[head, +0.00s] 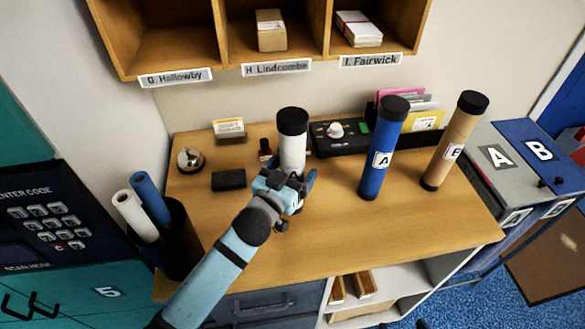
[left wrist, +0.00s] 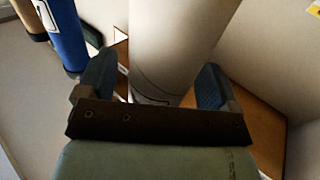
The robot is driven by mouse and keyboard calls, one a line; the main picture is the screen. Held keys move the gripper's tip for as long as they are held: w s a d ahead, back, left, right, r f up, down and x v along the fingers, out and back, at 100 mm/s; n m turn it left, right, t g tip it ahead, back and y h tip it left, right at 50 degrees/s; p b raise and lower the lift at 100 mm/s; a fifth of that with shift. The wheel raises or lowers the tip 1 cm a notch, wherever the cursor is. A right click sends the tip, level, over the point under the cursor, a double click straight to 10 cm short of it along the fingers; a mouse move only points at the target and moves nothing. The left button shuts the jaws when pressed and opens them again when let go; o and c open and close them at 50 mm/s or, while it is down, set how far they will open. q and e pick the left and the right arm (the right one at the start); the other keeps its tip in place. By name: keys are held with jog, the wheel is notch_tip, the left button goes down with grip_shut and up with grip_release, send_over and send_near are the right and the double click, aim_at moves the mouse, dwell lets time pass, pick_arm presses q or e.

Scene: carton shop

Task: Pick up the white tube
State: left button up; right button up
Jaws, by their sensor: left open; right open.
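The white tube (head: 292,150) with a black cap stands upright on the wooden counter, near the middle. In the left wrist view the white tube (left wrist: 178,45) rises between the two open fingers of the left gripper (left wrist: 155,88). I cannot tell whether either finger touches it. My right gripper is not in view.
A blue tube marked A (head: 384,150) and a brown tube marked B (head: 455,142) stand to the right. A dark bin (head: 178,240) with rolls stands at the left. A bell (head: 190,160) and black box (head: 229,180) sit left of the white tube. Pigeonholes (head: 170,50) hang above.

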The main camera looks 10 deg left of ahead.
pick_arm(q)
jog(key=shift+c, duration=0.2)
jog(key=c, duration=1)
